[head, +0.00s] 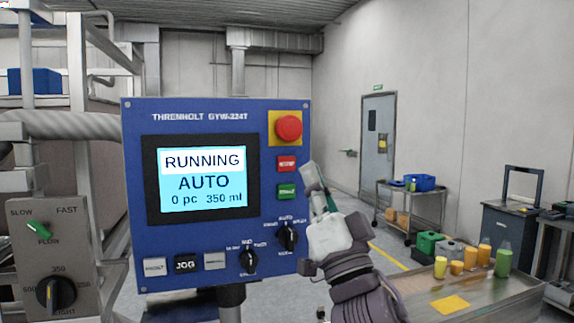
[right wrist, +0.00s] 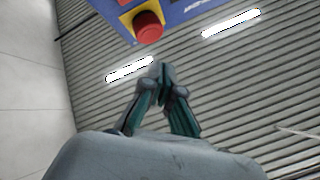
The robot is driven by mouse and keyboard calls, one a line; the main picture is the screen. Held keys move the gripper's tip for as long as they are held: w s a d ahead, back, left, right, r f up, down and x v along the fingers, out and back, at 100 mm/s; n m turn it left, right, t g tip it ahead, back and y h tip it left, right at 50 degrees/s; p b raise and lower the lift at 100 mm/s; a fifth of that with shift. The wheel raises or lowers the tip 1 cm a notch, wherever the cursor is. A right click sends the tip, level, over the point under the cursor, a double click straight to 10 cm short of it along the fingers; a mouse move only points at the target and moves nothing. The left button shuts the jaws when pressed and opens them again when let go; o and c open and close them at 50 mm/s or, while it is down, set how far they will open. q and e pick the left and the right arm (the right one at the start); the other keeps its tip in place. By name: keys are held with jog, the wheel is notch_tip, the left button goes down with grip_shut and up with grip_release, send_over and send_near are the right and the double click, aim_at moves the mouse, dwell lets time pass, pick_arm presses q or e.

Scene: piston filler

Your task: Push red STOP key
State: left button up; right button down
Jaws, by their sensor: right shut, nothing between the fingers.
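The red STOP key (head: 286,163) is a small rectangular key on the right side of the blue control panel (head: 215,128). It sits below the round red mushroom button (head: 288,127) on its yellow plate and above the green key (head: 287,191). The screen (head: 202,180) reads RUNNING, AUTO, 0 pc, 350 ml. My right gripper (head: 314,180) is shut and empty, close to the panel's right edge, just right of and slightly below the STOP key. In the right wrist view its fingertips (right wrist: 160,74) are together, below the mushroom button (right wrist: 148,27). My left gripper is out of view.
Selector knobs (head: 287,237) and a row with a JOG key (head: 187,264) lie low on the panel. A grey box with a FLOW knob (head: 40,229) stands at left. A table with bottles (head: 503,262) and a trolley (head: 408,205) stand at right.

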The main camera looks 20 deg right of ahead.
aim_at(295, 171)
jog(key=shift+w+a+b, duration=0.15)
jog(key=shift+w+b, duration=0.85)
jog(key=shift+w, duration=3.45)
jog(key=shift+w, duration=0.15)
jog(key=shift+w, duration=0.25)
jog(key=shift+w+b, duration=0.35)
jog(key=shift+w, duration=0.05)
jog(key=shift+s, duration=0.8)
jog(key=shift+s, duration=0.1)
